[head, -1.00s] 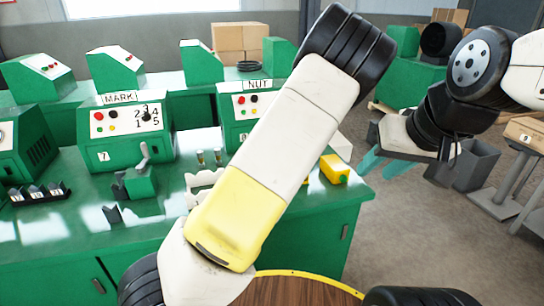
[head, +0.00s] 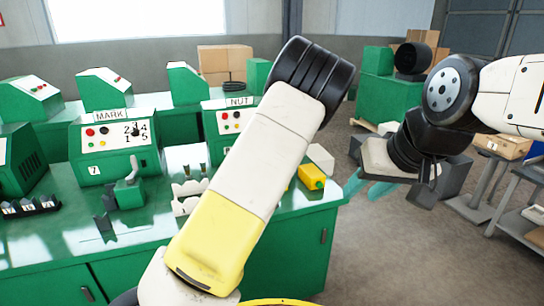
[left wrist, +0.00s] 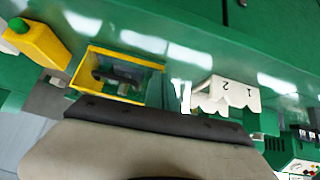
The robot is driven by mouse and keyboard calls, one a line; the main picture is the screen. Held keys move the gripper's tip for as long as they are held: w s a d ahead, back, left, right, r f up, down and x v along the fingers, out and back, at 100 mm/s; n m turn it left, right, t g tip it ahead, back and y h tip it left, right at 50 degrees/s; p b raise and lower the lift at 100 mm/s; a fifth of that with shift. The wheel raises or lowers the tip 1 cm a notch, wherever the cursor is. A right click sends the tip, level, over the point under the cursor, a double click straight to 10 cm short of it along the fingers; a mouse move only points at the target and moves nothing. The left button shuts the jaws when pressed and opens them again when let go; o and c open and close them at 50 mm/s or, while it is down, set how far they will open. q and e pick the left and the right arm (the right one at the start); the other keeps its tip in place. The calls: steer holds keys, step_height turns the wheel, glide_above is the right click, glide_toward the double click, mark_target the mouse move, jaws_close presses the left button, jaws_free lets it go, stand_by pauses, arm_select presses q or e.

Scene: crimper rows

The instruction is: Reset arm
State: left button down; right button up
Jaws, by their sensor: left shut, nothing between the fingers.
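My left arm (head: 245,165), white with a yellow band, rises across the middle of the head view; its gripper is hidden there. In the left wrist view, the thin teal fingers of my left gripper (left wrist: 175,95) show past the dark palm edge, shut and empty over the green bench. A yellow open bin (left wrist: 115,75) with a dark item in it lies on one side of them, and a white notched holder (left wrist: 225,95) on the other. My right gripper (head: 365,187) hangs at the right of the head view, teal fingers apart, empty, over open floor beyond the bench end.
A green bench (head: 320,215) carries the MARK machine (head: 110,145), the NUT machine (head: 230,118), a green fixture (head: 130,192) and a yellow bottle (head: 311,177). A small table with a box (head: 505,146) stands at the right. The floor between is clear.

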arm_select(q)
steer(key=s+a+r+m+h, duration=0.1)
steer(key=s+r+m+h, duration=0.1)
steer(key=s+r, duration=1.1)
steer(key=s+a+r+m+g+h, duration=0.1)
steer(key=s+a+r+m+h, duration=0.1)
steer(key=s+r, duration=1.1)
steer(key=s+m+h, duration=0.1)
steer(key=s, duration=0.6)
steer(key=shift+s+m+g, duration=0.3)
steer(key=shift+s, duration=0.1)
steer(key=shift+a+r, duration=0.1)
